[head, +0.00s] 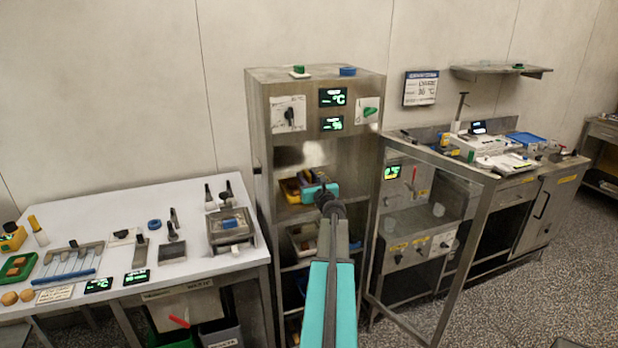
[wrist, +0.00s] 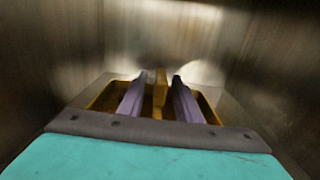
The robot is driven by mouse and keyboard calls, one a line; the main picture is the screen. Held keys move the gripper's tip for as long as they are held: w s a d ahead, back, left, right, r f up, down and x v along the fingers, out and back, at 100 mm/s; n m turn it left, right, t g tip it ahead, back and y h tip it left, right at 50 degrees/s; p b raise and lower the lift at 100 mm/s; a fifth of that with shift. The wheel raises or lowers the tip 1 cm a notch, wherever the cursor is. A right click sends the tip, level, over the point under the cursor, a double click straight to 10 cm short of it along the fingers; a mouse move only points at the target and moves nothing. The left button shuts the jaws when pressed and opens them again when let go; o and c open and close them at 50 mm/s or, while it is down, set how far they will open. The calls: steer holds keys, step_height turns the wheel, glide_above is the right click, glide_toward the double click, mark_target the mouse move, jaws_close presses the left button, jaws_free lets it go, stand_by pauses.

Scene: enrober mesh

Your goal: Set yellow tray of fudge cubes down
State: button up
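The yellow tray (head: 289,191) is on an upper shelf inside the open steel cabinet. In the wrist view the yellow tray (wrist: 101,101) lies level on a grey surface below my fingers. My gripper (head: 308,177) reaches into the cabinet at the tray. In the wrist view my gripper's two purplish fingers (wrist: 160,80) stand either side of a narrow orange-yellow upright piece (wrist: 160,90), with a gap showing on each side. The fingers look open around it. I cannot make out the fudge cubes; my gripper body hides the tray's near part.
The steel cabinet (head: 262,130) has walls close on both sides of my gripper. Its glazed door (head: 425,240) stands open to the right. A lower shelf holds a pale tray (head: 303,237). A white worktable (head: 100,215) with tools stands left, a cluttered steel counter right.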

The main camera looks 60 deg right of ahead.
steer(key=shift+r, duration=0.2)
steer(key=shift+v, duration=0.95)
steer(key=b+v, duration=0.3)
steer(key=v, duration=0.7)
steer(key=shift+a, duration=0.1)
stand_by(0.3)
